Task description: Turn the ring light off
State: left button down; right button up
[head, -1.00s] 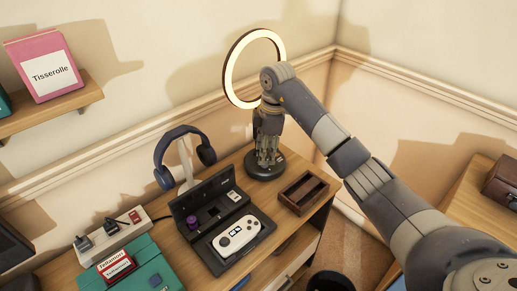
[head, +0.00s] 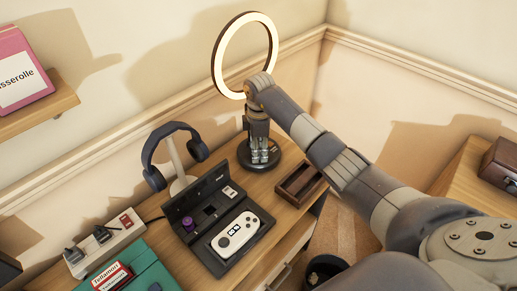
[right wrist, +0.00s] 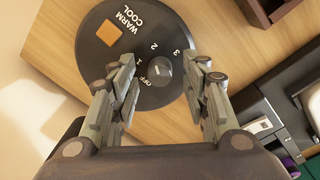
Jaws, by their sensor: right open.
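The ring light (head: 217,62) stands at the far end of the desk and its ring glows pale yellow. Its round dark base (head: 274,159) also shows in the right wrist view (right wrist: 105,62), with a dial knob (right wrist: 163,70), marks OFF, 1, 2 and 3, and an orange square beside the words WARM COOL. I cannot tell which mark the knob points to. My right gripper (head: 261,155) points down over the base. In the right wrist view its fingers (right wrist: 158,72) are open, one on each side of the knob, with nothing held. My left gripper is not in view.
A wooden tray (head: 301,184) stands close to the base. A black case (head: 215,206) with a white controller (head: 236,235), headphones on a stand (head: 173,155) and a power strip (head: 104,248) fill the desk to the left. Walls stand behind the light.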

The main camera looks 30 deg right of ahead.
jog(key=shift+f, duration=0.4)
jog(key=shift+c, duration=0.9)
grip_shut()
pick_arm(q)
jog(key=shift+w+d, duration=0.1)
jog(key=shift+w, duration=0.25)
